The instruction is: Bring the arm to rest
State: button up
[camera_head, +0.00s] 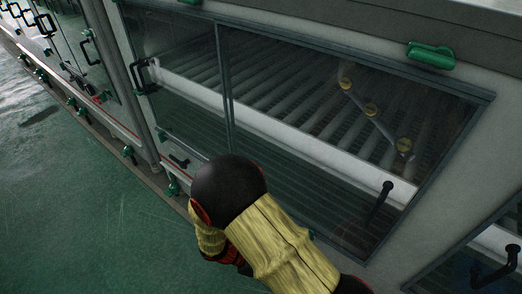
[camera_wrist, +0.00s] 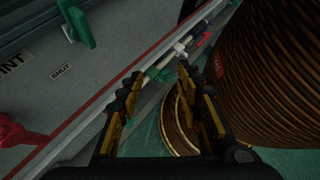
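My gripper (camera_wrist: 162,82) shows in the wrist view with its two dark, yellow-edged fingers apart and nothing between them. It is in front of the grey side of the machine. In the head view my arm, with a yellow sleeve and a black rounded joint, is bent in front of the machine's lower window edge. The gripper itself is hidden or out of frame there.
The machine's large window (camera_head: 290,110) shows rollers behind it. The wrist view shows a red handle (camera_wrist: 22,138) and a green handle (camera_wrist: 76,22). Green floor (camera_head: 80,210) at left is clear.

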jog(key=s+d+r+m+t+y+p, duration=0.1)
jog(key=r+m, duration=0.5)
jog(key=r, duration=0.8)
jog(key=s+d+r+m+t+y+p, duration=0.2)
jog(key=d+r+m+y, duration=0.4)
jog(key=r, duration=0.8)
jog(key=s+d+r+m+t+y+p, duration=0.1)
jog(key=r+m, duration=0.6)
jog(key=r, duration=0.7)
jog(key=d+t+y+p, duration=0.1)
jog(key=d+t+y, duration=0.1)
jog(key=d, duration=0.1)
jog(key=shift+s+r+t+y, duration=0.3)
jog(key=shift+s+y, duration=0.05)
jog(key=shift+y, duration=0.05)
